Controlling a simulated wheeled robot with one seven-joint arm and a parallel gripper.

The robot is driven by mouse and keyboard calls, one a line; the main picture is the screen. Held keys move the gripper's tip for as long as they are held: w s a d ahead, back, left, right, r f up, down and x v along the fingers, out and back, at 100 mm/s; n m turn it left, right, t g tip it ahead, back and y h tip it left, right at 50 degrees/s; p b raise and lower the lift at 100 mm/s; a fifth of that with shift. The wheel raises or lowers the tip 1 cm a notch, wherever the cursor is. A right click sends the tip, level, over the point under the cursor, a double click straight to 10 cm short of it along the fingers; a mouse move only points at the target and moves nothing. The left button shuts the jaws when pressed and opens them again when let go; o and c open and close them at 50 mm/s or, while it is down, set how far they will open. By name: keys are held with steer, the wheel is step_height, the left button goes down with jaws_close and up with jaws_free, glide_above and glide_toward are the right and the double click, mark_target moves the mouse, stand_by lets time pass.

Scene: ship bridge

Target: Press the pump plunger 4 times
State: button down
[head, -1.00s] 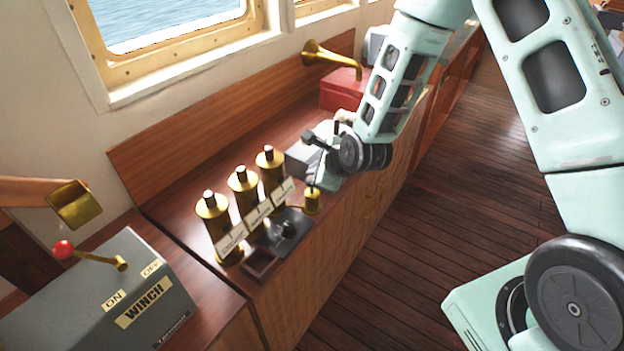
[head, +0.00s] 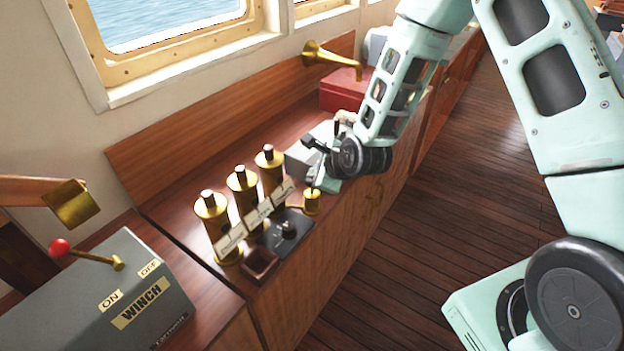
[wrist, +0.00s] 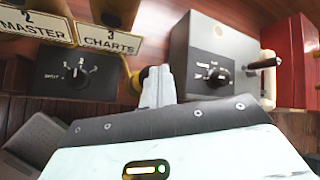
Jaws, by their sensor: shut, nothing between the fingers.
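A small brass cylinder (head: 312,202) stands out at the front edge of the console on a short brass arm. It looks like the pump, but its plunger is hidden or too small to make out. My gripper (head: 314,187) is shut and empty, pointing down with its tips at the top of this cylinder. I cannot tell whether they touch. In the wrist view the closed fingers (wrist: 157,85) cover most of what lies beneath them, and a bit of brass shows just to their left.
Three brass voice pipes (head: 243,180) with label plates stand left of my gripper, beside a black switch panel (head: 289,229). A grey box with a black knob (wrist: 218,72) is close on the right. A red box (head: 342,92), a brass horn (head: 325,54) and a winch box (head: 130,290) stand further off.

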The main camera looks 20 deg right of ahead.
steer(key=shift+f+b, duration=1.05)
steer(key=shift+f, duration=0.25)
stand_by(0.9)
steer(key=shift+r, duration=0.15)
steer(key=shift+r+p, duration=1.4)
steer(key=shift+r, duration=0.4)
steer(key=shift+r+p, duration=1.9)
steer(key=shift+r, duration=0.65)
step_height(320, 180, up, 4)
steer(key=p, duration=0.7)
steer(key=shift+p, duration=0.4)
